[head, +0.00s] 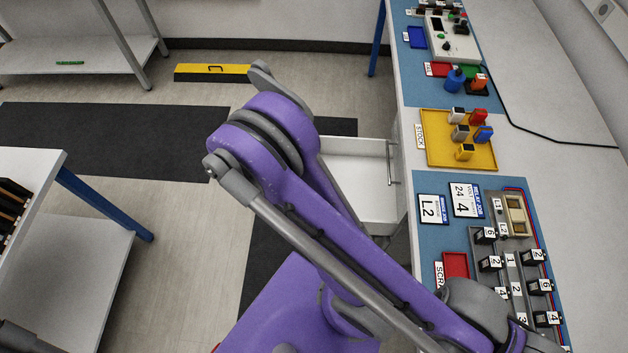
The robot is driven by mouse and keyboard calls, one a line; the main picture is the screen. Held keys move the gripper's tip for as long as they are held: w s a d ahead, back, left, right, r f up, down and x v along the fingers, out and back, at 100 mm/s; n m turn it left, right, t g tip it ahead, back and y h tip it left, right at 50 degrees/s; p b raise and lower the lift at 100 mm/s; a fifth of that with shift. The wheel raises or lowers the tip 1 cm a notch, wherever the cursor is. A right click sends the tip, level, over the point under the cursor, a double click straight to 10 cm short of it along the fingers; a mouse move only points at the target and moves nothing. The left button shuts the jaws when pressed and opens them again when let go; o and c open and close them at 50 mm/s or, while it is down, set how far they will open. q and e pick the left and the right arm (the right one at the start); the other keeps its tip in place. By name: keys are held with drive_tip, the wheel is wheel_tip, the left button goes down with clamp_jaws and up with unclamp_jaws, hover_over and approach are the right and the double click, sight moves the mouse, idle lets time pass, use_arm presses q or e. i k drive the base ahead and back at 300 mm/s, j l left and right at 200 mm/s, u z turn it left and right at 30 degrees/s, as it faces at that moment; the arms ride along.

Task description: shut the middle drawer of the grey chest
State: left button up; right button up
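One open drawer (358,172), pale grey-white and empty where visible, shows beside the left edge of the long bench. A slim metal handle (390,163) is at its right end. My purple arm crosses in front of the drawer and hides its left and lower parts. The chest's body is mostly hidden, so I cannot tell which level this drawer is. Neither gripper can be made out.
The long bench on the right carries a yellow stock tray (434,152) with several coloured blocks, a red tray (456,265) and a control box (452,47). A white table (40,165) stands at left. A yellow-black block (213,73) lies on the floor behind. Floor between is clear.

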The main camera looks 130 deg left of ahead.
sight(358, 166)
drive_tip(key=k+l, duration=0.3)
drive_tip(key=l, duration=0.15)
drive_tip(key=k+l, duration=0.3)
drive_tip(key=l+u, duration=0.15)
drive_tip(key=u, duration=0.3)
drive_tip(key=k+u, duration=0.15)
drive_tip(key=u, duration=0.3)
drive_tip(key=k+l+u, duration=0.15)
drive_tip(key=u, duration=0.3)
drive_tip(key=i+u, duration=0.1)
drive_tip(key=u, duration=2.1)
drive_tip(key=i+l, duration=0.15)
drive_tip(key=l, duration=0.2)
drive_tip(key=i+l, duration=0.15)
drive_tip(key=l, duration=0.2)
